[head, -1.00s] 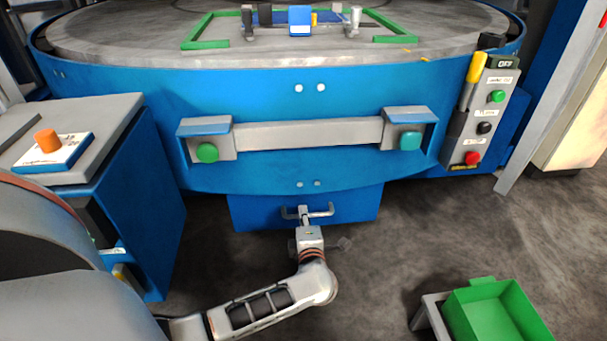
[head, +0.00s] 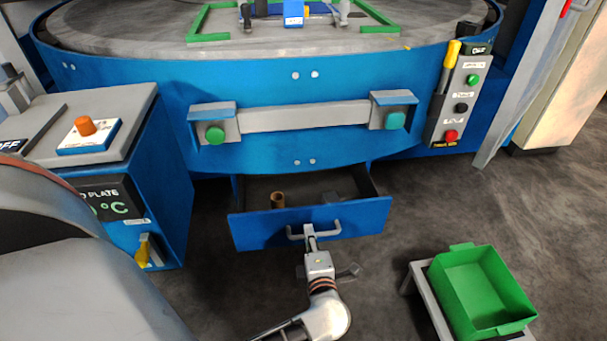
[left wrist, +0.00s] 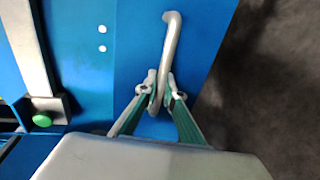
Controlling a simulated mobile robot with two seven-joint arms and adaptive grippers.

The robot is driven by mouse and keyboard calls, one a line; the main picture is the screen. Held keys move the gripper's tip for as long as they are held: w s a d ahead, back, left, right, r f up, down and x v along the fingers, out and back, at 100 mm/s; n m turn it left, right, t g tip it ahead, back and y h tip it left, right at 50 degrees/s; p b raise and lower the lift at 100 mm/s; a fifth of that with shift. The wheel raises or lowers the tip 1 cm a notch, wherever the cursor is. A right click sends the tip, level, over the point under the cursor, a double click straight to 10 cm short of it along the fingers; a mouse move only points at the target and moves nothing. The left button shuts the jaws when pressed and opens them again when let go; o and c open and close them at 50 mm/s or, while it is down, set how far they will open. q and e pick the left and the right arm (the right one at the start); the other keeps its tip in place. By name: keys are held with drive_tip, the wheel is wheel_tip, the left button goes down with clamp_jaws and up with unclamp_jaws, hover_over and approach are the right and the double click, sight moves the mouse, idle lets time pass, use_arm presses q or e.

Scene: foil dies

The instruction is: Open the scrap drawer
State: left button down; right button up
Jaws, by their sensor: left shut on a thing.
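The scrap drawer (head: 258,231) is a blue-fronted drawer low under the round machine, and it stands pulled out. Its dark inside shows, with a small brown cylinder (head: 278,201) and grey pieces in it. The drawer's grey bar handle (head: 336,229) is on its front. My left gripper (head: 312,240) is shut on the handle. In the left wrist view the two fingers (left wrist: 160,93) close around the handle bar (left wrist: 171,42) from both sides. My right gripper is not in view.
A green bin (head: 480,292) on a grey stand is on the floor at right. A blue cabinet (head: 160,185) stands at left. A panel with buttons (head: 460,100) is on the machine's right side. Dark floor between drawer and bin is clear.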

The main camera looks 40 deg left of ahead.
use_arm(q)
drive_tip(key=v, duration=0.3)
drive_tip(key=f+v, duration=0.1)
drive_tip(key=v, duration=0.1)
drive_tip(key=shift+s+d+p, duration=0.3)
drive_tip(key=shift+s+d, duration=0.05)
drive_tip(key=shift+d, duration=0.05)
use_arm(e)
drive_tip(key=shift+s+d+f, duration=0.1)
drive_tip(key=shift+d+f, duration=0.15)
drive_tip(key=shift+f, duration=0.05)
use_arm(q)
drive_tip(key=c, duration=2.1)
unclamp_jaws()
drive_tip(key=shift+c, duration=0.2)
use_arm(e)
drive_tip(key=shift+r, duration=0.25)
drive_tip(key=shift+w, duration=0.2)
